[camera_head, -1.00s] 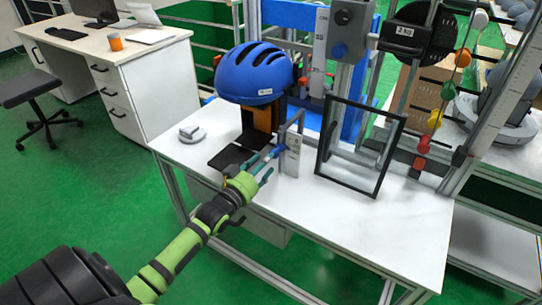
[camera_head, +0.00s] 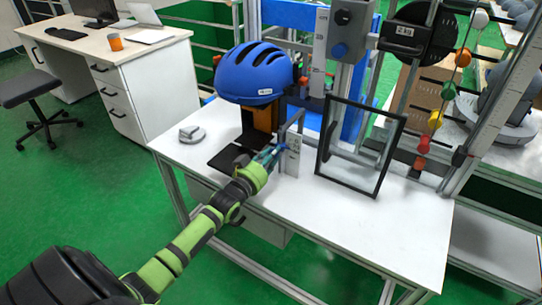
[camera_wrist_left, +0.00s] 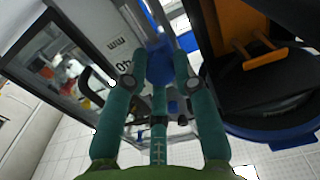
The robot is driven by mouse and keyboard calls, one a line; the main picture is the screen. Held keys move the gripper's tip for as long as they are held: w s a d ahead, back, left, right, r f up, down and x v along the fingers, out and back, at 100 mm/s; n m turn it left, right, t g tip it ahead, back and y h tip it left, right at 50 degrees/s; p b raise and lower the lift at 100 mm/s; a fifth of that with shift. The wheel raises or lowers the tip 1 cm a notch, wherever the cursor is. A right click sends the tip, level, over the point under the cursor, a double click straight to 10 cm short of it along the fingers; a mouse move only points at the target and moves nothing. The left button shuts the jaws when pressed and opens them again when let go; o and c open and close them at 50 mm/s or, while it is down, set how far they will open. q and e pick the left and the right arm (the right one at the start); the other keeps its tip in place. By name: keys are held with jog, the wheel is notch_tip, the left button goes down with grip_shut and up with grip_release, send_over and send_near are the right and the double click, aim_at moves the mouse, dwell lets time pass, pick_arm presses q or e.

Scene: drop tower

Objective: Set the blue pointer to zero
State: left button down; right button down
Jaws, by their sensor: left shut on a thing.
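The blue pointer (camera_wrist_left: 160,64) shows in the left wrist view, between the two teal fingers. My left gripper (camera_head: 271,152) is shut on it, at the upright white scale plate (camera_head: 293,158) on the table. The scale also shows in the left wrist view (camera_wrist_left: 112,40), with a dark printed marking. In the head view my fingers largely hide the pointer, and its exact reading on the scale cannot be made out. My right gripper is not in view.
A blue helmet (camera_head: 253,74) sits on an orange and black stand behind my left gripper. A black-framed panel (camera_head: 378,188) stands to the right. A small grey object (camera_head: 191,134) lies at left. The table's front (camera_head: 350,235) is clear.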

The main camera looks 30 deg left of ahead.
pick_arm(q)
notch_tip(320, 180, up, 4)
jog(key=p, duration=0.3)
jog(key=shift+w+r+p, duration=0.15)
jog(key=shift+r+p, duration=0.05)
jog(key=shift+p, duration=0.15)
jog(key=c, duration=1)
grip_release()
jog(key=shift+r, duration=0.1)
jog(key=s, duration=1.2)
jog(key=shift+s+d, duration=0.1)
jog(key=shift+s, duration=0.05)
